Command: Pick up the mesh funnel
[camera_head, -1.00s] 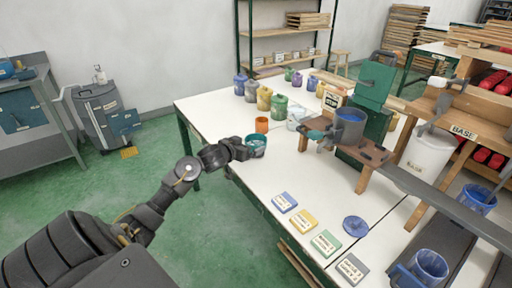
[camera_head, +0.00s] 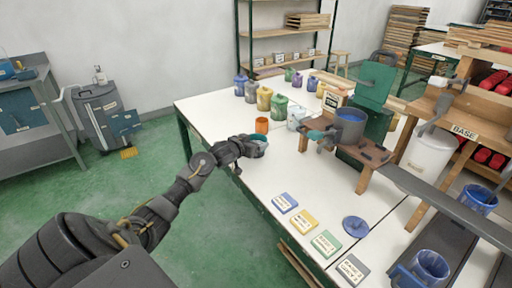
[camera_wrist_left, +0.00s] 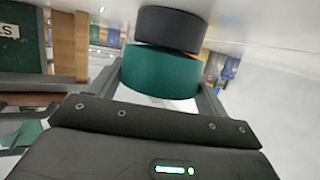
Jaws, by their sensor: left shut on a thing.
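The mesh funnel (camera_head: 259,142) shows as a small teal cup-like piece near the left edge of the white table. In the left wrist view it is a teal cylinder (camera_wrist_left: 160,74) with a dark band along one end. My left gripper (camera_head: 250,147) is shut on it, with one finger on each side of the teal wall. The gripper hides much of it in the head view, and its mesh does not show. I cannot tell whether it touches the table. My right gripper is not in view.
An orange cup (camera_head: 262,126) stands just behind the funnel. Several coloured jars (camera_head: 264,99) line the back of the table (camera_head: 285,170). Labelled cards (camera_head: 304,222) lie at the front.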

